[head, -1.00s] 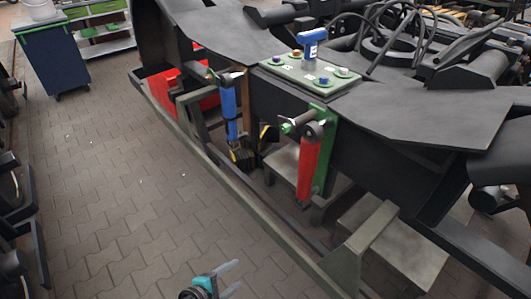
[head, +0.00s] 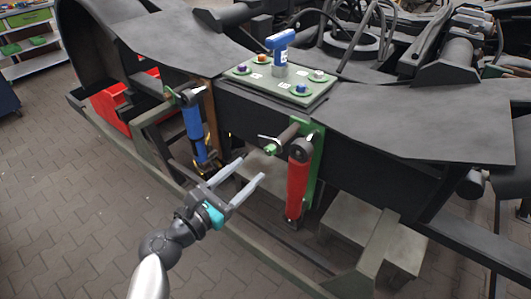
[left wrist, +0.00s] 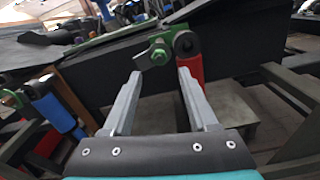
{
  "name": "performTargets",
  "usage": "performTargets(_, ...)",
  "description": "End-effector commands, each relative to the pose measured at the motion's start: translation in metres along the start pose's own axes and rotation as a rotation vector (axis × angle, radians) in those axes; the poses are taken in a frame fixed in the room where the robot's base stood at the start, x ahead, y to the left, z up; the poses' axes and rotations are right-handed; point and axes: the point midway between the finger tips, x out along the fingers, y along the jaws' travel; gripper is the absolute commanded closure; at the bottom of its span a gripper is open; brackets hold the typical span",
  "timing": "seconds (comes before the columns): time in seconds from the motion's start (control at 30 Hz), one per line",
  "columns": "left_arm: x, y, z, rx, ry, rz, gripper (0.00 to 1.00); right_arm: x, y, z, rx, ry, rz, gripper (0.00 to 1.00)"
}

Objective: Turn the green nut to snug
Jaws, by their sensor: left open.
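The green nut (head: 270,149) sits on the end of a dark pin beside the top of the red damper (head: 298,185), on the side of the black frame. In the left wrist view the nut (left wrist: 158,55) shows just beyond and between the fingertips. My left gripper (head: 251,167) is open and empty, its two fingers pointing at the nut from the front left. In the left wrist view its fingers (left wrist: 160,74) stand apart, and the nut appears clear of them. My right gripper is not in view.
A blue damper (head: 195,135) hangs left of the red one, with another green part (head: 169,92) at its top. A blue power tool (head: 280,48) stands on a pale green tray (head: 315,95) above. A grey-green rail (head: 245,240) runs along the front. The paved floor (head: 70,200) at left is clear.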

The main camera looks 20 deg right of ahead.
Motion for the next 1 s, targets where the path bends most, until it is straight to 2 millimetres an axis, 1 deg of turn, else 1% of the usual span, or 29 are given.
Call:
performTargets(0.03,0.012,0.0,0.001,-0.001,-0.003,-0.001,0.41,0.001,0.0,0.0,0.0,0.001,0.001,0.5)
performTargets(0.2,0.044,0.0,0.0,0.0,-0.002,-0.001,0.41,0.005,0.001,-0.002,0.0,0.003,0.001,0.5)
performTargets(0.3,0.059,0.0,0.0,0.0,-0.001,-0.001,0.41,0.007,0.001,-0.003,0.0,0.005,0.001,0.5)
performTargets(0.4,0.069,0.0,-0.001,0.0,0.0,0.0,0.41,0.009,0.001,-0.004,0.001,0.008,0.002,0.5)
performTargets(0.6,0.079,0.0,0.0,0.002,0.0,0.001,0.41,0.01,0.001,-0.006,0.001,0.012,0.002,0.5)
performTargets(0.87,0.08,0.0,0.0,0.002,0.001,0.0,0.41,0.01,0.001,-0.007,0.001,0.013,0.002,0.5)
performTargets(1.0,0.08,0.0,0.0,0.001,0.001,0.0,0.56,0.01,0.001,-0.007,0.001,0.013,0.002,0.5)
